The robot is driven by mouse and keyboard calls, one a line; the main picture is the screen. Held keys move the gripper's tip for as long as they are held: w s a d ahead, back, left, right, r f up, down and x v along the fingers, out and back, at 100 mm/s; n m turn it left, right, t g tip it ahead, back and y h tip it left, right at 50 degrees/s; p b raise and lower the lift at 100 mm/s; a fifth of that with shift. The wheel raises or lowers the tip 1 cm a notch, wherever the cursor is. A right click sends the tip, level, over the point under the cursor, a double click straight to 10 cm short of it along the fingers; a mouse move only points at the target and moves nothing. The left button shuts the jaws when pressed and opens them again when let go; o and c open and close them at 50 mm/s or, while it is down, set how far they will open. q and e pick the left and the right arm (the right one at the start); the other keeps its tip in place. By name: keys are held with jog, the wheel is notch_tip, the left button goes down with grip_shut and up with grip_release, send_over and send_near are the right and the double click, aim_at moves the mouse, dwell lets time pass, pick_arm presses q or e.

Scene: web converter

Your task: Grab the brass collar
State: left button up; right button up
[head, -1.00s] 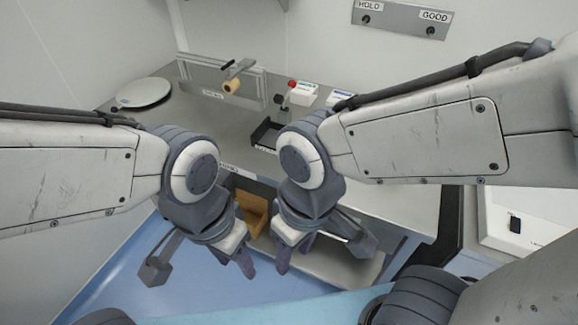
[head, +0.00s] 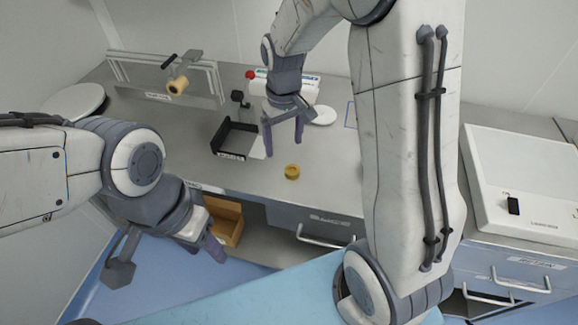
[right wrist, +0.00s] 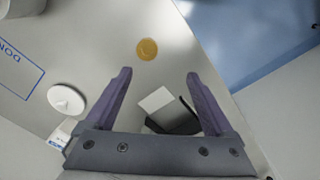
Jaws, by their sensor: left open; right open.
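The brass collar (head: 292,172) is a small gold ring lying on the grey worktop near its front edge. It also shows in the right wrist view (right wrist: 147,49), beyond the fingertips and between their lines, left of centre. My right gripper (head: 284,148) is open and empty above the worktop, just behind and left of the collar in the head view, not touching it. It also shows in the right wrist view (right wrist: 158,75). My left gripper (head: 214,246) is open and empty in front of the bench, left of the collar and lower.
A black tray (head: 234,140) stands left of the right gripper. A white disc (head: 321,116) lies behind it. A roll holder with a brass roll (head: 178,86) stands at the back left. A white box-shaped machine (head: 525,190) is at the right. The worktop around the collar is clear.

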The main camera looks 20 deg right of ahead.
aim_at(292, 170)
jog(key=f, duration=0.2)
jog(key=d+f, duration=0.1)
jog(key=f, duration=0.1)
jog(key=w+d+f, duration=0.1)
jog(key=f, duration=0.1)
jog(key=shift+p, duration=0.3)
jog(key=f, duration=0.1)
jog(key=f+p, duration=0.1)
jog(key=f, duration=0.2)
jog(key=shift+s+d+f+p, duration=0.25)
jog(key=shift+f+p, duration=0.05)
jog(key=shift+f, duration=0.5)
grip_shut()
